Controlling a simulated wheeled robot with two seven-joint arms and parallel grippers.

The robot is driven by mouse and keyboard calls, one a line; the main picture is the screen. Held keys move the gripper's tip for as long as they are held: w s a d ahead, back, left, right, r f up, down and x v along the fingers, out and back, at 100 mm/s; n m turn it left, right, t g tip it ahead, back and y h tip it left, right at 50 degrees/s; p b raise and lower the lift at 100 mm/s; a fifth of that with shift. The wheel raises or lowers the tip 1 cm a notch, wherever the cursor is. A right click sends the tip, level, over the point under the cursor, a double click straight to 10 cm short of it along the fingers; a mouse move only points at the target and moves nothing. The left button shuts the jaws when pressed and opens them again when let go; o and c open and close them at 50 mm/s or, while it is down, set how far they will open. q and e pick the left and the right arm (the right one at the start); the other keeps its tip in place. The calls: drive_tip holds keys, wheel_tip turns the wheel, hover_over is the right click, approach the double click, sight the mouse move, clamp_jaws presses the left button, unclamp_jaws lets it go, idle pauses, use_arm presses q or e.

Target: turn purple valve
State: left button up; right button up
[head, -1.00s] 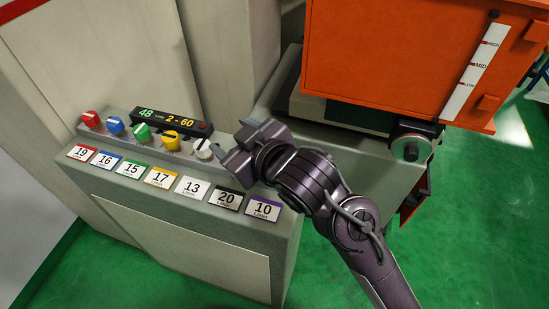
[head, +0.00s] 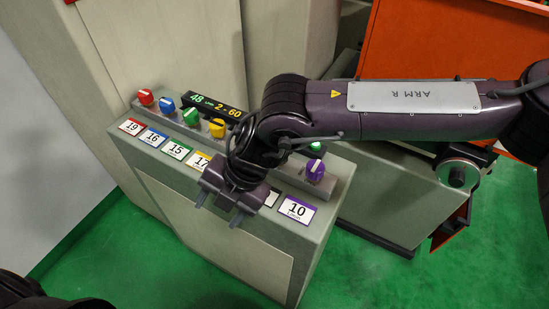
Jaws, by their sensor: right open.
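The purple valve (head: 315,171) is a small knob at the right end of the row of knobs on the grey console (head: 322,218). Its purple-edged label (head: 296,210) reads 10 and lies on the sloped front below it. My right gripper (head: 219,211) is open and empty. It points down in front of the console, to the left of the purple valve and apart from it. My right arm comes in from the right across the console and hides the knobs between the yellow one and the purple one. My left gripper does not show.
Red (head: 145,97), blue (head: 167,104), green (head: 191,117) and yellow (head: 217,128) knobs stand to the left. A display (head: 212,104) reads 48 and 2-60. An orange machine (head: 405,45) stands behind my right arm. Green floor (head: 125,240) is clear in front.

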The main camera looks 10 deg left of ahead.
sight(316, 166)
drive_tip(key=w+d+h, duration=0.1)
drive_tip(key=w+d, duration=0.2)
drive_tip(key=w+d+r+m+t+h, duration=0.1)
drive_tip(key=w+d, duration=0.1)
drive_tip(key=d, duration=0.1)
drive_tip(key=w+d+r+h, duration=0.1)
drive_tip(key=w+d, duration=0.2)
drive_tip(key=shift+w+r, duration=0.25)
drive_tip(key=shift+w, duration=0.05)
drive_tip(key=w+d+r+m, duration=0.1)
drive_tip(key=d+r, duration=0.1)
drive_tip(key=w+d+r+m+h, duration=0.1)
drive_tip(key=w+d, duration=0.1)
drive_tip(key=d, duration=0.1)
drive_tip(key=w+d+r+t+h, duration=0.1)
drive_tip(key=w+d+r, duration=0.1)
drive_tip(key=shift+w+d+r+m, duration=0.15)
drive_tip(key=shift+d+r+m, duration=0.15)
drive_tip(key=shift+d+m, duration=0.1)
wheel_tip(316, 166, down, 8)
drive_tip(key=shift+r+p, duration=0.15)
drive_tip(key=shift+p, duration=0.85)
drive_tip(key=shift+c, duration=0.4)
drive_tip(key=c, duration=0.9)
